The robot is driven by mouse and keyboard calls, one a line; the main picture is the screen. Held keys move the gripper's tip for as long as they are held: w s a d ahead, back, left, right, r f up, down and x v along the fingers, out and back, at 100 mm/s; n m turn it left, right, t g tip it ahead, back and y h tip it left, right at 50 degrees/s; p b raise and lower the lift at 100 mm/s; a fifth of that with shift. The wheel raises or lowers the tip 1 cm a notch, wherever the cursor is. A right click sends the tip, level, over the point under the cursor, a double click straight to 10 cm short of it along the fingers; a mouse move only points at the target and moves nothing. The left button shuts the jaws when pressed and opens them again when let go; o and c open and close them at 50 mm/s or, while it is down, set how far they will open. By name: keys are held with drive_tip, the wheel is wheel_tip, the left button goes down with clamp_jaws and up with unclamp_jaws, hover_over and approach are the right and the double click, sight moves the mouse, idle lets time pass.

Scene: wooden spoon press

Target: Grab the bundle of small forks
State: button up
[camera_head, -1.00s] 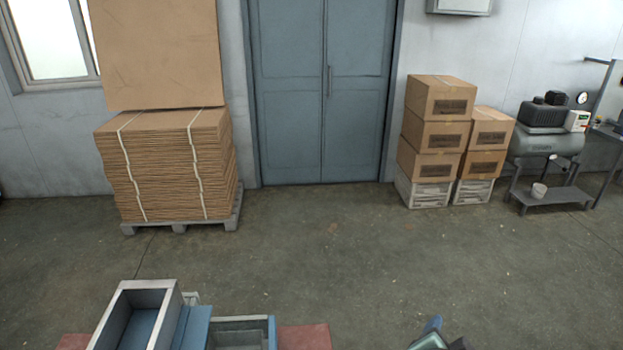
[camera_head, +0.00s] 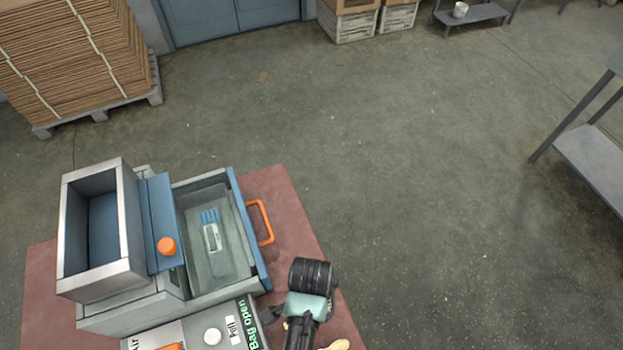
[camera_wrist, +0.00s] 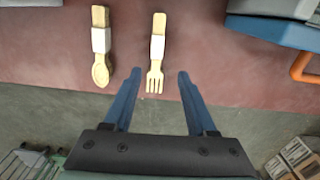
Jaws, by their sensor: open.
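The bundle of small forks (camera_wrist: 156,55) is pale wood with a white band and lies on the reddish table top in the wrist view, tines toward me. My gripper (camera_wrist: 158,72) is open, with one blue finger on each side of the tines in the picture. Nothing is gripped, and the height above the bundle cannot be told. A similar banded wooden spoon bundle (camera_wrist: 100,45) lies left of the forks. In the head view my wrist covers part of the table's front right, and the fork bundle cannot be made out there.
A grey and blue machine (camera_head: 100,295) stands on the reddish table (camera_head: 292,215) at left. Its open drawer (camera_head: 215,283) has an orange handle (camera_head: 268,222) and holds a small white and blue item (camera_head: 211,232). A grey bench (camera_head: 598,155) stands far right; floor between is clear.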

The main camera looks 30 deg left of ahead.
drive_tip(key=shift+d+f+p, duration=0.15)
drive_tip(key=shift+d+f, duration=0.05)
drive_tip(key=shift+f, duration=1.15)
drive_tip(key=shift+d+f+p, duration=0.15)
drive_tip(key=shift+d+f, duration=0.05)
drive_tip(key=shift+f, duration=1.15)
clamp_jaws()
